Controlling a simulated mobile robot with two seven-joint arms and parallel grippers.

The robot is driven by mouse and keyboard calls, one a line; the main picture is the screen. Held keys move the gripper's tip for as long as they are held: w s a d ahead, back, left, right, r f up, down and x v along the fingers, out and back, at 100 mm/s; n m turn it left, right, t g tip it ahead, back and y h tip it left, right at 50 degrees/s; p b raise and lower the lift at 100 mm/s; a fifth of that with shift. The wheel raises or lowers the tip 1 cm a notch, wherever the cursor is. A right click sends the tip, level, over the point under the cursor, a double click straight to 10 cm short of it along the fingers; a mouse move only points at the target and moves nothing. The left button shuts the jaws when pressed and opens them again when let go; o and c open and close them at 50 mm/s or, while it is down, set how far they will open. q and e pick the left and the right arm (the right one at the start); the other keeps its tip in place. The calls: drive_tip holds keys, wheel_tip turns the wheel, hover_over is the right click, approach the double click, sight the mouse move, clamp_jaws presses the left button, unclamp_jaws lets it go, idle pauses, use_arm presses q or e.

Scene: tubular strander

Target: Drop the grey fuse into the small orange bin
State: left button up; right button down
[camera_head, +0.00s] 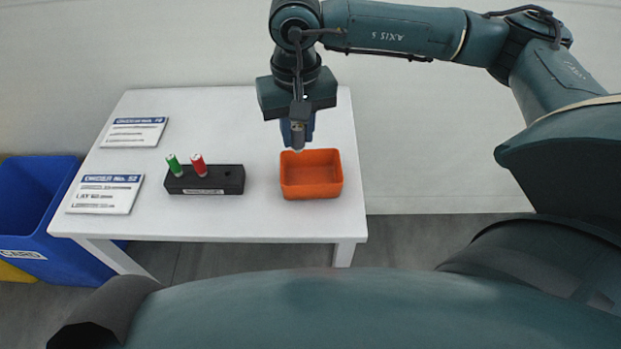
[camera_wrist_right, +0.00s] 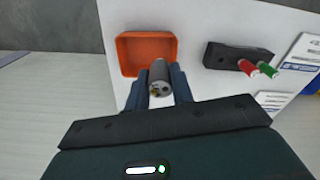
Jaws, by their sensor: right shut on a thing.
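The grey fuse (camera_wrist_right: 160,80) is a small grey cylinder held between the fingers of my right gripper (camera_wrist_right: 160,92). In the head view the right gripper (camera_head: 298,130) points down, shut on the grey fuse (camera_head: 298,140), whose lower end shows at the far edge of the small orange bin. The small orange bin (camera_head: 311,190) stands on the table and looks empty; it also shows in the right wrist view (camera_wrist_right: 128,60), just beyond the fuse. Whether the fuse is fully over the bin's opening I cannot tell. My left gripper is not in view.
A black holder block (camera_head: 215,186) left of the bin carries a green fuse (camera_head: 174,165) and a red fuse (camera_head: 198,164). Two printed cards (camera_head: 105,194) (camera_head: 134,132) lie on the white table (camera_head: 270,218). A blue bin (camera_head: 40,205) stands on the floor at left.

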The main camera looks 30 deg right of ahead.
use_arm(q)
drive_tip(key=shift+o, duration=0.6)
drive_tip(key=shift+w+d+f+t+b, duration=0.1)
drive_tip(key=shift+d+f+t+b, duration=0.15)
drive_tip(key=shift+b, duration=0.55)
use_arm(e)
drive_tip(key=w+d+f+m+b, duration=0.1)
drive_tip(key=d+f+m+b, duration=0.2)
drive_tip(key=d+f, duration=0.2)
drive_tip(key=shift+w+d+f+m, duration=0.15)
drive_tip(key=shift+d+f+m, duration=0.15)
drive_tip(key=shift+f, duration=0.5)
drive_tip(key=c, duration=1.6)
unclamp_jaws()
drive_tip(key=shift+a, duration=0.1)
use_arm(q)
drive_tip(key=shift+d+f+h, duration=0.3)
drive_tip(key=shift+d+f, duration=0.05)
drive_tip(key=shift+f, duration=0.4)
use_arm(e)
drive_tip(key=o, duration=0.5)
